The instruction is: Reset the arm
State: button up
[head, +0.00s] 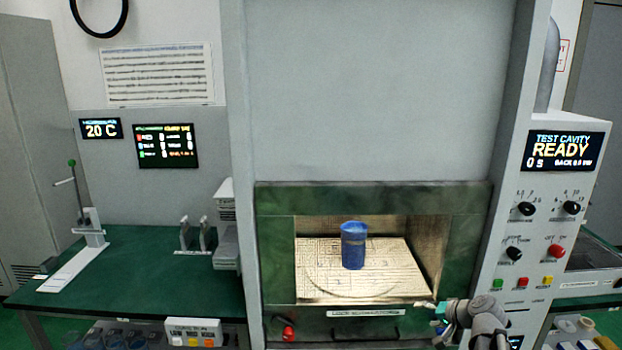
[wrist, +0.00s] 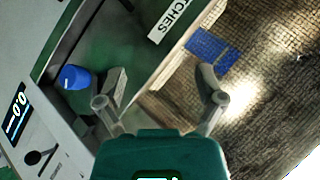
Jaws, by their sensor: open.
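My gripper (head: 434,313) is at the lower right of the cavity opening in the head view, in front of the green frame. In the wrist view my gripper (wrist: 162,84) has its two fingers spread wide with nothing between them. A blue cylinder (head: 353,247) stands upright on the light patterned floor of the lit cavity. A blue shape, likely this cylinder (wrist: 212,50), shows beyond the right finger in the wrist view. The gripper is apart from it.
The green cavity frame (head: 275,250) surrounds the opening. A control panel (head: 530,230) with knobs and a READY display stands at right. A red knob (head: 288,333) sits below the opening. A green table (head: 150,275) holds fixtures at left. A blue round part (wrist: 75,77) is near the left finger.

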jog(key=s+a+f+n+g+h, duration=0.3)
jog(key=s+a+g, duration=0.1)
jog(key=s+a, duration=0.2)
jog(key=s+a+f+n+g+h, duration=0.3)
jog(key=s+a+f+g, duration=0.1)
jog(key=s+a, duration=0.3)
jog(key=shift+s+a+g, duration=0.2)
jog(key=shift+a+g, duration=0.1)
jog(key=shift+a, duration=0.65)
dwell(1.2)
